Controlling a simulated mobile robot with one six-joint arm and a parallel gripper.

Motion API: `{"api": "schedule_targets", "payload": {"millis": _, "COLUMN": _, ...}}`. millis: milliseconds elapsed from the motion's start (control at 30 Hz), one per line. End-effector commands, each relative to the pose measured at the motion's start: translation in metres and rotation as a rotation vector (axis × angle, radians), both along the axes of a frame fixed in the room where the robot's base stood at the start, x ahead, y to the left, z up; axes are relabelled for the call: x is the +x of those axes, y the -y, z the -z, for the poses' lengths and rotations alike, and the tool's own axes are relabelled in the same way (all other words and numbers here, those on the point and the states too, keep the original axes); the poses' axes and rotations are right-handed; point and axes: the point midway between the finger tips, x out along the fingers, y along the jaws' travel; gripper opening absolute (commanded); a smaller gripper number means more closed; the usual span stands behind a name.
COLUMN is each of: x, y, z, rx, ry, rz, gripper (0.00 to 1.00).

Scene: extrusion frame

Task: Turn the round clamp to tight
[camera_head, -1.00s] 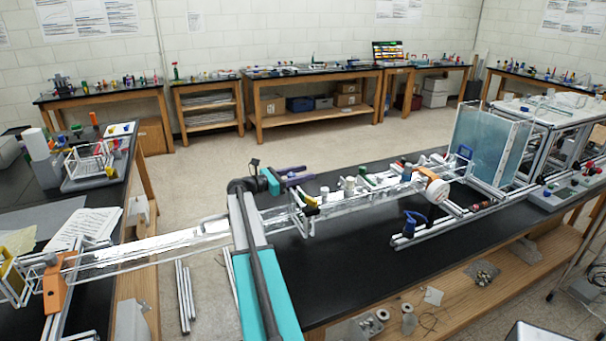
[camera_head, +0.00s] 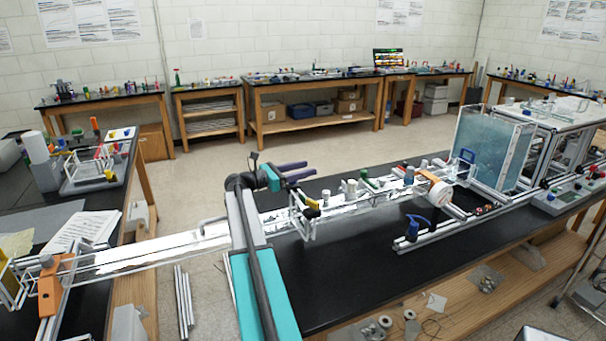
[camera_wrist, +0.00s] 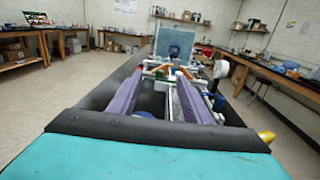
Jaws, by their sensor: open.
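A white round piece with an orange band (camera_head: 439,191) sits on the rail over the black bench, right of centre; it looks like the round clamp. A white round shape, probably the same piece, shows at the right in the wrist view (camera_wrist: 221,69). I cannot tell from its looks whether it is tight or loose. My gripper (camera_head: 291,172) has two purple fingers, spread apart and empty. It is well to the left of the round piece, near the left end of the bench. The fingers also frame the rail in the wrist view (camera_wrist: 160,88).
A blue handled part (camera_head: 414,227) stands in front of the round piece. A clear tank (camera_head: 490,148) stands behind it to the right. Small parts line the rail, including a white cylinder (camera_head: 351,189). An orange clamp (camera_head: 50,285) is at far left. The front of the black bench is largely clear.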

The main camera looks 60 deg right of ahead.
Motion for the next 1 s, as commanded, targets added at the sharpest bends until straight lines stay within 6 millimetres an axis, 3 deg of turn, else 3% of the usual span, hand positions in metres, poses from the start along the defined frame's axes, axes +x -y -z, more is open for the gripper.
{"api": "schedule_targets", "payload": {"millis": 1000, "x": -0.054, "y": -0.083, "z": -0.007, "rx": 0.0, "ry": 0.001, "rz": -0.001, "gripper": 0.45}}
